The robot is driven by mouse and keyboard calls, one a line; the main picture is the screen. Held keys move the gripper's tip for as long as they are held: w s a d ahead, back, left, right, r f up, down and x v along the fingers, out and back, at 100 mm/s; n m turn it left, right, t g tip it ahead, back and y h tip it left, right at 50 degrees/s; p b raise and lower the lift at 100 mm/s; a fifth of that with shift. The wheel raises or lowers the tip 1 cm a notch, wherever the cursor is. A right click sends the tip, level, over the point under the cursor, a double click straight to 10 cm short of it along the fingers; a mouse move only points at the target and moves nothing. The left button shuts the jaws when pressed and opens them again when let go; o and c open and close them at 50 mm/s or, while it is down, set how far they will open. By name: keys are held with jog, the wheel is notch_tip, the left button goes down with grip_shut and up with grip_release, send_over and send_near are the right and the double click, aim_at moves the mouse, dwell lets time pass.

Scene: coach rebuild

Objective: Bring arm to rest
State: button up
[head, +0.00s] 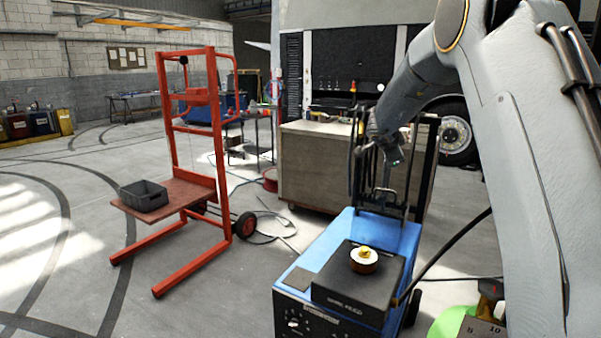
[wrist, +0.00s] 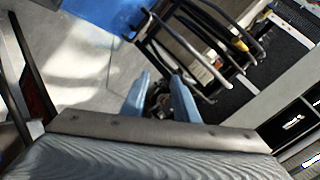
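My grey arm reaches in from the right of the head view, bends over at the top and hangs down. My gripper (head: 393,156) is at its end, above the back of a blue machine and in front of that machine's black upright frame. In the wrist view, the two blue-grey fingers of my gripper (wrist: 160,76) stand apart with nothing between them. The fingertips are small and hard to make out in the head view.
A wooden cabinet (head: 310,170) stands behind. A red lift (head: 222,130) with a grey bin (head: 143,194) stands left.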

jog(key=s+a+f+n+g+y, duration=0.1)
jog(key=s+a+f+n+y, duration=0.2)
jog(key=s, duration=0.4)
jog(key=s+a+f+n+y, duration=0.1)
jog(key=s+a+f+n, duration=0.2)
jog(key=s+a+n, duration=0.3)
jog(key=s+a+f+n+g+y, duration=0.15)
jog(key=s+a, duration=0.25)
jog(key=s, duration=0.4)
jog(key=s+f+n+g, duration=0.3)
jog(key=s+f, duration=0.2)
jog(key=s, duration=0.9)
jog(key=s+d+f+n+g, duration=0.1)
jog(key=s+f+n+g, duration=0.2)
jog(key=s, duration=1.1)
jog(key=shift+d+f+n, duration=0.15)
jog(key=shift+f+n, duration=0.2)
jog(key=shift+f, duration=0.6)
